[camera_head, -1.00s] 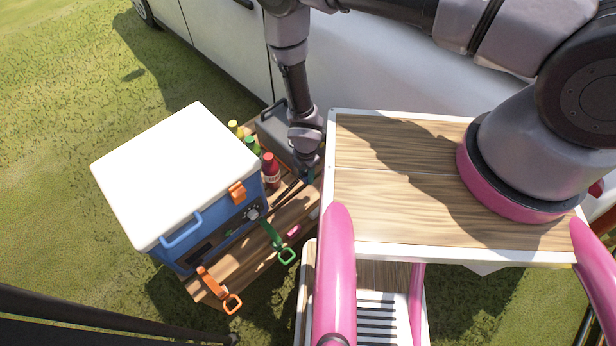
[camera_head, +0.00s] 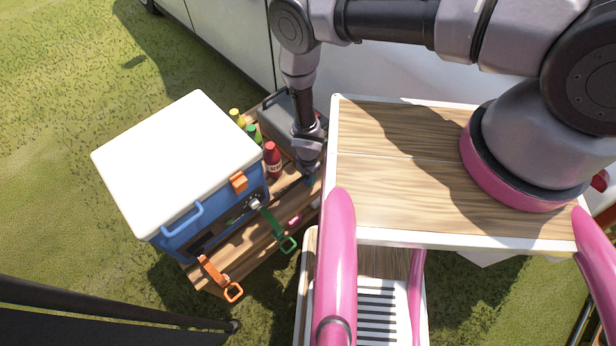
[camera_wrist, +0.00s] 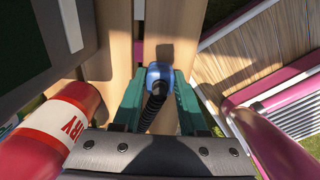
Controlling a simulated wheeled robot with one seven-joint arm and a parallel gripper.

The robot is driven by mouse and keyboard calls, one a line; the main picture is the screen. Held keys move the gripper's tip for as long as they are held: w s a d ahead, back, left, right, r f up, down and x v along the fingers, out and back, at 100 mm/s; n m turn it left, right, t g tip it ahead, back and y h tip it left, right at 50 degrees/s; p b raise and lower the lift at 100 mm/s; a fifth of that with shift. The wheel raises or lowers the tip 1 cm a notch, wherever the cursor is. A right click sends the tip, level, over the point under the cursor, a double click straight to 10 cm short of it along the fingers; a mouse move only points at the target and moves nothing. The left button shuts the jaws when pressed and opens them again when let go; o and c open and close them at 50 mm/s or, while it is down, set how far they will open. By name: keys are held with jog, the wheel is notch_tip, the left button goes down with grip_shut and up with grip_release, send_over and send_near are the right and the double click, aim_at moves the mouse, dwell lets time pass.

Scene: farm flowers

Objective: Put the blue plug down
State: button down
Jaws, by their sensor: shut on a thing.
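The blue plug (camera_wrist: 159,74) shows in the wrist view between the green fingertips of my gripper (camera_wrist: 160,92). A black ribbed cable (camera_wrist: 152,105) runs from the plug back toward the gripper's palm. My gripper is shut on the plug, above the wooden slatted bench (camera_wrist: 172,40). I cannot tell whether the plug touches the wood. In the head view my gripper (camera_head: 309,178) is low over the bench (camera_head: 235,262), just left of my own wooden-topped base, and the plug is hard to make out there.
A red bottle (camera_head: 272,160) stands close left of my gripper, with green and yellow bottles behind it. A dark grey case (camera_head: 275,118) lies behind. A blue cooler (camera_head: 190,180) with a white lid, a green-handled tool (camera_head: 277,230) and an orange-handled tool (camera_head: 218,280) are on the left.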

aim_at(308, 175)
jog(key=shift+f, duration=0.55)
jog(key=shift+c, duration=2.2)
grip_release()
jog(key=shift+r, duration=0.1)
notch_tip(308, 175, up, 13)
